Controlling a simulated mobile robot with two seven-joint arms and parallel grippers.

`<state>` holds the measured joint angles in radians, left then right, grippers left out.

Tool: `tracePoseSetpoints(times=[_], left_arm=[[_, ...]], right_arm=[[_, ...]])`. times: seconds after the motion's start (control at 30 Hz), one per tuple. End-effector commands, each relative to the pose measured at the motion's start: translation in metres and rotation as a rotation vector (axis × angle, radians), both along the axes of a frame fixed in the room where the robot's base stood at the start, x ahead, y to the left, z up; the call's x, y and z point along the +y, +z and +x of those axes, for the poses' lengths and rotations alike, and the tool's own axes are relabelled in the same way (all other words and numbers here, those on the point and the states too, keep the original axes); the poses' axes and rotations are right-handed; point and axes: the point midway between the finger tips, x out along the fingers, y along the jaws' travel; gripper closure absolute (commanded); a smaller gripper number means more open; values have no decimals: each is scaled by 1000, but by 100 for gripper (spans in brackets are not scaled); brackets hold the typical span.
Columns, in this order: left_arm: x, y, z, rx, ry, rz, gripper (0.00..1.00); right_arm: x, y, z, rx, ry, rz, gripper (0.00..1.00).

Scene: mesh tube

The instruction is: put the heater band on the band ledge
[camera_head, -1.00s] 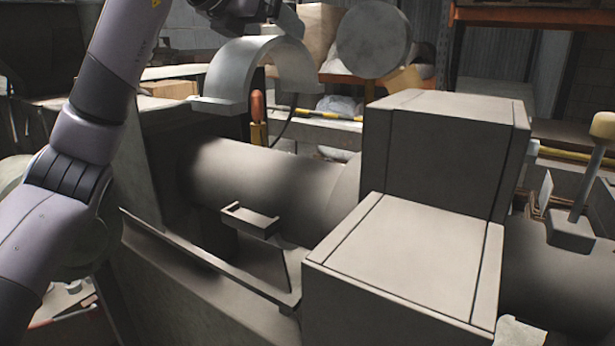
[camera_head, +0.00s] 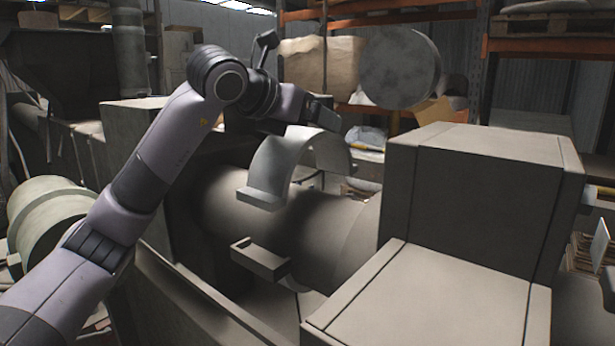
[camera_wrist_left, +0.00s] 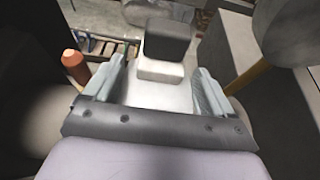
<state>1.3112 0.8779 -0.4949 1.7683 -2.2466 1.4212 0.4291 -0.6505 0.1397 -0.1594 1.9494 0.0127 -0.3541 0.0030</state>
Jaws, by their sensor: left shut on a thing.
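The heater band is a grey half-ring (camera_head: 268,165) with a flat lug at its near lower end. It stands arch-up over the dark barrel (camera_head: 225,205), its near lug in front of the barrel's upper side. I cannot tell whether it touches the barrel. My left gripper (camera_head: 318,112) is shut on the top of the band. In the left wrist view the pale band (camera_wrist_left: 155,95) lies between the fingers. The band ledge, a small lipped bracket (camera_head: 262,262), sticks out on the barrel's near side, below the lug. My right gripper is not in view.
Large grey blocks (camera_head: 480,190) stand right of the band. A long rail (camera_head: 215,300) runs below the ledge. A round grey disc (camera_head: 400,67) and shelving are behind. An orange-red object (camera_wrist_left: 74,66) is left of the gripper in the wrist view.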

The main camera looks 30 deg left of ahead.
Motion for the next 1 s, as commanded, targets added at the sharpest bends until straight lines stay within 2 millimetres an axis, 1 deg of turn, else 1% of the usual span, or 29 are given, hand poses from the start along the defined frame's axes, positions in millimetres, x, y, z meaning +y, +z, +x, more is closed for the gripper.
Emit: tracePoseSetpoints(times=[0.1, 0.3, 0.57, 0.7, 0.8, 1.0], left_arm=[[1, -21, 0, -5, 2, 0, 83], [1, -47, -1, -8, 1, -1, 83], [1, -62, -1, -9, 1, 1, 83], [1, -80, 0, -6, 1, 0, 83], [1, -89, -1, -8, 2, 0, 83], [1, -93, 0, -11, 1, 0, 83]], right_arm=[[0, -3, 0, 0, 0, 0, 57], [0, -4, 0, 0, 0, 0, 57], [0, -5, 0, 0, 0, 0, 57], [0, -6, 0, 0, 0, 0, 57], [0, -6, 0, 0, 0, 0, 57], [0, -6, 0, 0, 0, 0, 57]])
